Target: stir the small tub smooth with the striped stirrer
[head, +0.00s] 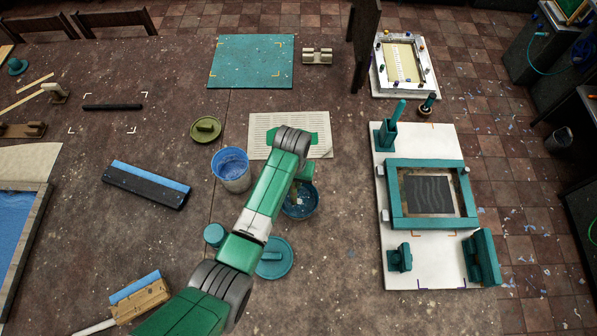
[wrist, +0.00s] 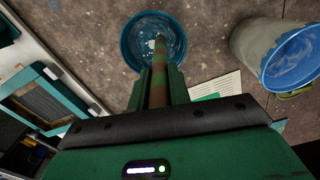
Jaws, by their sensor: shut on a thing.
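The small tub (head: 313,208) is a round teal tub on the brown table, partly hidden under my arm in the head view. In the wrist view the small tub (wrist: 126,45) holds dark blue stuff with pale streaks and a whitish patch. My gripper (wrist: 159,84) is shut on the striped stirrer (wrist: 158,70), a rod with brown and green bands. The stirrer points into the tub, its far end over or in the contents near the middle. How deep it reaches cannot be told. My arm hides most of the gripper in the head view.
A larger pale bucket (head: 231,180) with blue contents stands left of the tub. A teal lid (head: 273,262) lies in front, and an olive lid (head: 206,129) behind. A printed sheet (head: 262,124) lies behind the tub. A white board (head: 430,142) with a teal hinged frame is at right.

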